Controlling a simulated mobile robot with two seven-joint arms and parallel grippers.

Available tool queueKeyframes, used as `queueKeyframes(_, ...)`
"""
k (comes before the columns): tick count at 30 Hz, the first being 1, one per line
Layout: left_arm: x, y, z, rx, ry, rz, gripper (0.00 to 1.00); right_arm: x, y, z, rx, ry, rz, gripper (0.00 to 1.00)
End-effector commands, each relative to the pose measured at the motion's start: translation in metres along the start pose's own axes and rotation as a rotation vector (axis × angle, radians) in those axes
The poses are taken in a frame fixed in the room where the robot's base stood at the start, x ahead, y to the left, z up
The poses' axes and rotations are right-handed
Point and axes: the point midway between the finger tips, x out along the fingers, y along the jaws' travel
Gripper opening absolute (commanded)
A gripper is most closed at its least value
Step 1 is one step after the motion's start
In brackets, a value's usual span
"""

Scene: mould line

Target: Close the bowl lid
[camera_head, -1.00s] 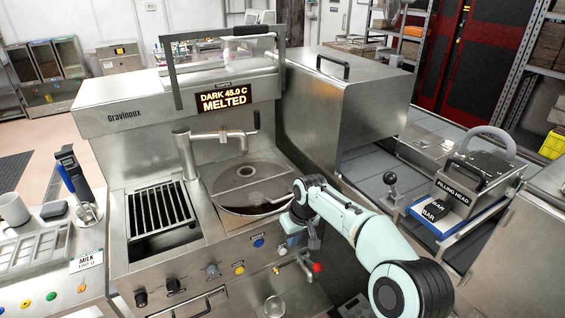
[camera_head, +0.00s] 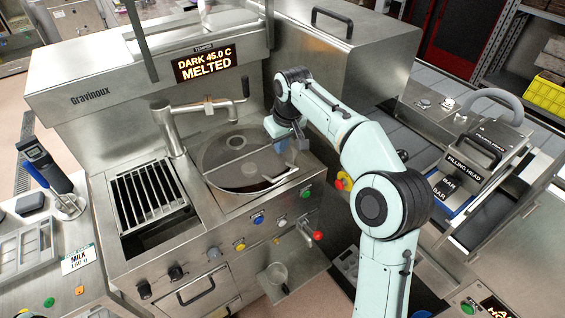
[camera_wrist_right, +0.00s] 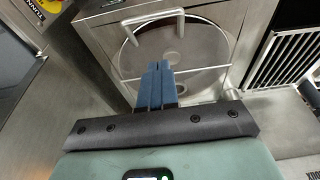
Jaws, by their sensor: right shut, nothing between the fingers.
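The round steel bowl (camera_head: 208,183) is set into the top of the tempering machine. Its grey lid (camera_head: 222,150) lies flat across the opening, with a bar across its middle. A handle loop shows near the front right of the lid. My right gripper (camera_head: 291,147) is at the right side of the bowl, its blue fingers pointing down. In the right wrist view the fingers (camera_wrist_right: 160,83) are shut and empty, in front of the lid (camera_wrist_right: 165,50) and its pale handle wire. Whether they touch the lid is unclear. My left gripper is out of view.
A spout pipe (camera_head: 172,133) stands behind and left of the bowl. A black grate (camera_head: 150,197) lies to the left. A steel housing (camera_head: 330,52) rises behind my right arm. Knobs and a red-tipped tap (camera_head: 317,236) line the front panel.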

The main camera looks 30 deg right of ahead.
Motion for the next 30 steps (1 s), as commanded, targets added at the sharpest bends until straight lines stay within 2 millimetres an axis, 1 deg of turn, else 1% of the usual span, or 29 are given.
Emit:
queueKeyframes(1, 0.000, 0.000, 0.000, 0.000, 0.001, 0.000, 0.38, 0.012, 0.000, 0.001, 0.000, -0.005, -0.001, 0.00)
queueKeyframes(5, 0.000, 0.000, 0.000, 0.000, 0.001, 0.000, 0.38, 0.039, 0.000, 0.002, 0.001, -0.004, -0.001, 0.00)
queueKeyframes(9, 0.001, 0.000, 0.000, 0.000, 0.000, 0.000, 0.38, 0.049, 0.000, 0.016, 0.001, -0.001, 0.000, 0.00)
queueKeyframes(12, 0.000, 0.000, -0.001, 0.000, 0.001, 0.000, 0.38, 0.056, 0.000, 0.022, 0.001, 0.000, 0.000, 0.00)
queueKeyframes(18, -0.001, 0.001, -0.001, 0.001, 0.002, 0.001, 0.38, 0.061, 0.000, 0.028, 0.001, 0.002, 0.000, 0.00)
queueKeyframes(27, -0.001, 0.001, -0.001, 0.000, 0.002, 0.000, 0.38, 0.062, 0.000, 0.028, 0.001, 0.002, 0.000, 0.00)
queueKeyframes(30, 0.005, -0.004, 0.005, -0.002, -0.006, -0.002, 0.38, 0.065, 0.000, 0.032, 0.001, 0.007, 0.000, 0.00)
